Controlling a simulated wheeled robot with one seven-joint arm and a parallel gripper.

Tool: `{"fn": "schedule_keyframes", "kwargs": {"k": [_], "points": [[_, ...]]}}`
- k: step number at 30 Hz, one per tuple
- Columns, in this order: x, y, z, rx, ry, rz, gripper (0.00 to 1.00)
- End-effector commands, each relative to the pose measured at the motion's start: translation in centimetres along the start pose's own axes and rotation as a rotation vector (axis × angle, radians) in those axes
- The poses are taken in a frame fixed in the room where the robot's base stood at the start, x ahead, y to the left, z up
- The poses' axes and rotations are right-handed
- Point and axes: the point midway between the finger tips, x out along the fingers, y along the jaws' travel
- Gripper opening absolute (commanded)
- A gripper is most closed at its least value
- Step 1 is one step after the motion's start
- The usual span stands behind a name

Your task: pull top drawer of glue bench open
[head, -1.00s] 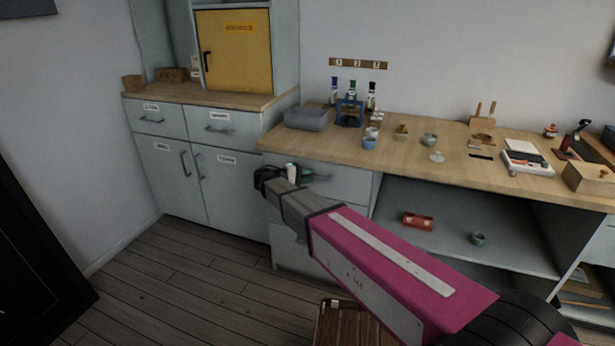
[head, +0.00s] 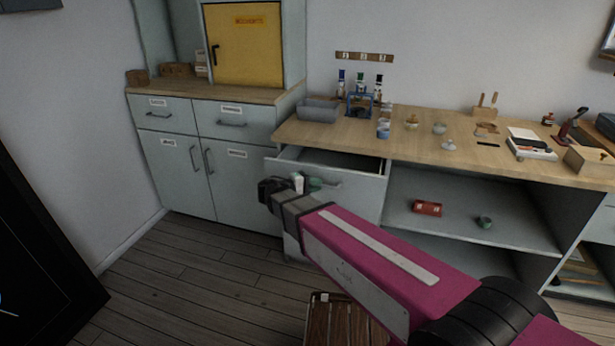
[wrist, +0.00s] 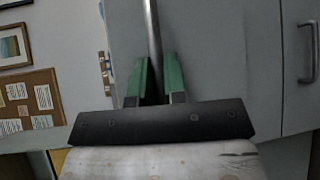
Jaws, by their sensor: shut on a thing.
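The glue bench's top drawer (head: 350,189) stands partly open under the left end of the wooden bench top (head: 420,148). A dark gap shows its inside behind the front panel. My gripper (head: 314,184) is at the drawer front, with its green fingertips on the drawer's bar handle. In the wrist view the green fingers (wrist: 160,82) are shut on the metal handle bar (wrist: 153,35), one on each side. My magenta arm hides the lower part of the drawer unit.
A wooden stool (head: 338,325) stands on the floor below my arm. The grey cabinet (head: 220,185) is to the left of the drawer. Floor at left is clear.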

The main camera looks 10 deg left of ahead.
Motion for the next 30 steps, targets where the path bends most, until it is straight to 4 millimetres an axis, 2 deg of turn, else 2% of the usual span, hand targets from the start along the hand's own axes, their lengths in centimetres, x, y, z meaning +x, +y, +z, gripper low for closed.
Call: {"fn": "schedule_keyframes", "kwargs": {"k": [1,6,15,22,30], "points": [[-0.9,-0.3,1.6,-0.003,0.004,-0.001,0.00],[-4.1,-1.2,4.8,-0.002,0.006,-0.001,0.00],[-8.5,-2.5,9.1,-0.002,0.004,-0.001,0.00],[-10.0,-2.9,10.4,-0.002,0.002,-0.002,0.00],[-10.2,-3.0,10.6,-0.001,0.001,-0.002,0.00]]}}
